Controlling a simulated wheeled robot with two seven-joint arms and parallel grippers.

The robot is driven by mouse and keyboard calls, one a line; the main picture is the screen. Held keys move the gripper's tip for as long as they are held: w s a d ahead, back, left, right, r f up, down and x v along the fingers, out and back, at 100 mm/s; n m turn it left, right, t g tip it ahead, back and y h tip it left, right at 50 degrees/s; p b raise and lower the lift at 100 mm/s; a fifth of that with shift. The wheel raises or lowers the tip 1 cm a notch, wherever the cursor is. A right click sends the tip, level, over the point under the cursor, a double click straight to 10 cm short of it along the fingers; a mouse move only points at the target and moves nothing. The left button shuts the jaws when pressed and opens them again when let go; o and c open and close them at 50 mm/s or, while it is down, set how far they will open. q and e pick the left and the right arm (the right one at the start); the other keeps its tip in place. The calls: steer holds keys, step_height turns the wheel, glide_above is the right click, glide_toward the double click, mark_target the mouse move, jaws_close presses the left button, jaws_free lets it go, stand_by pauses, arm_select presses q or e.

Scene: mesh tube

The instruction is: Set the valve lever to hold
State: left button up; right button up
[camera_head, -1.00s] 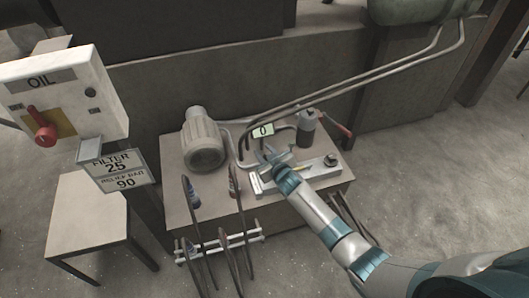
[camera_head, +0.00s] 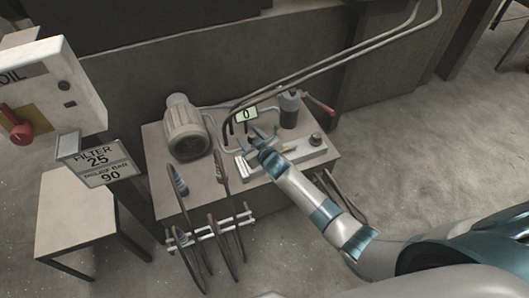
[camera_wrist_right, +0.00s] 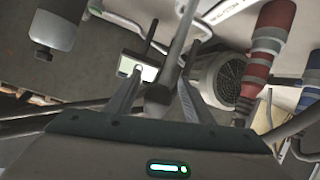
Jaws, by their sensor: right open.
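My right gripper (camera_head: 258,140) reaches down over the left part of the metal valve block (camera_head: 313,152) on the bench. In the right wrist view the gripper (camera_wrist_right: 160,78) is open. A dark grey rod with a rounded end, apparently the valve lever (camera_wrist_right: 174,58), stands between its two fingers. I cannot tell whether a finger touches it. In the head view the lever is mostly hidden by the gripper, and its position marks cannot be read. A small display (camera_head: 246,115) behind the gripper reads 0. My left gripper is not in view.
A motor (camera_head: 187,128) stands left of the block. A dark cylinder (camera_head: 289,110) with a red-handled lever (camera_head: 318,105) stands behind it. Hoses hang on a white rack (camera_head: 210,230) at the bench front. An OIL panel (camera_head: 62,85) and a sign (camera_head: 98,160) stand left.

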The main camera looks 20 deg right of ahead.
steer(key=v, duration=0.3)
steer(key=shift+s+d+r, duration=0.1)
steer(key=shift+s+r, duration=0.05)
steer(key=shift+s, duration=0.2)
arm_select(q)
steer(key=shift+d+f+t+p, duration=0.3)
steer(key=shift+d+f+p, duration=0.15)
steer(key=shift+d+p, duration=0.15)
arm_select(e)
steer(key=v, duration=1.2)
steer(key=shift+s, duration=0.15)
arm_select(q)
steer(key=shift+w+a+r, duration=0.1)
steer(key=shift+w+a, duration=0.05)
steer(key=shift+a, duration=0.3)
